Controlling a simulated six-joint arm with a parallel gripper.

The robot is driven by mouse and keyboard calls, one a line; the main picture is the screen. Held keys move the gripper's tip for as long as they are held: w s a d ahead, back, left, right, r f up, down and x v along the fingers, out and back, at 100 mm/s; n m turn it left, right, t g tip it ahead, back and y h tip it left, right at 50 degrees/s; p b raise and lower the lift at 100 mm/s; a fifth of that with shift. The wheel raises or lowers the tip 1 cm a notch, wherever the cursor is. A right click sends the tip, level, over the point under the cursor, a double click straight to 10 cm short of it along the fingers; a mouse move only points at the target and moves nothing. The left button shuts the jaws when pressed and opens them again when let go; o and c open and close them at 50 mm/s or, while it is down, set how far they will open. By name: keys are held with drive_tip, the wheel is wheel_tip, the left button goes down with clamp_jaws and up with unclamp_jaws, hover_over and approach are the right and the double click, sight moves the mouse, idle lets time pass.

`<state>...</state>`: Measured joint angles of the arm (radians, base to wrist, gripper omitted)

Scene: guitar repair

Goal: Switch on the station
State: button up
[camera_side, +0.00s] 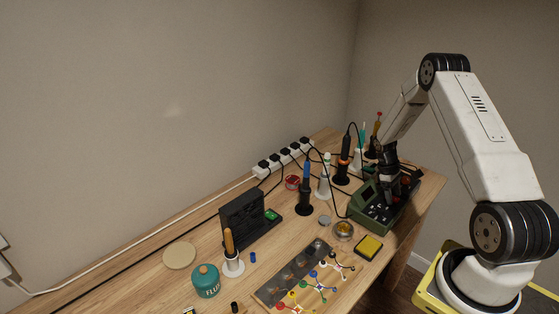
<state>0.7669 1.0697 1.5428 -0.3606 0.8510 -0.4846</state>
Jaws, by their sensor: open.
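The station (368,209), a dark green box with knobs or buttons on its sloped front, sits at the right end of the wooden workbench. My gripper (390,192) points down right over the station's top, close to its upper panel. I cannot tell whether it touches the panel. The fingers are dark and small here, and nothing shows held between them. My arm and gripper hide part of the station's right side, so its switch cannot be made out clearly.
Soldering irons in stands, including a blue-handled one (306,180), stand left of the station. A power strip (283,158) with several plugs lies along the wall. Cables cross behind.

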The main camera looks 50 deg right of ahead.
clamp_jaws()
drive_tip(key=shift+s+t, duration=0.1)
drive_tip(key=shift+t, duration=0.2)
drive_tip(key=shift+s+t, duration=0.3)
drive_tip(key=shift+t, duration=1)
unclamp_jaws()
drive_tip(key=shift+r, duration=0.1)
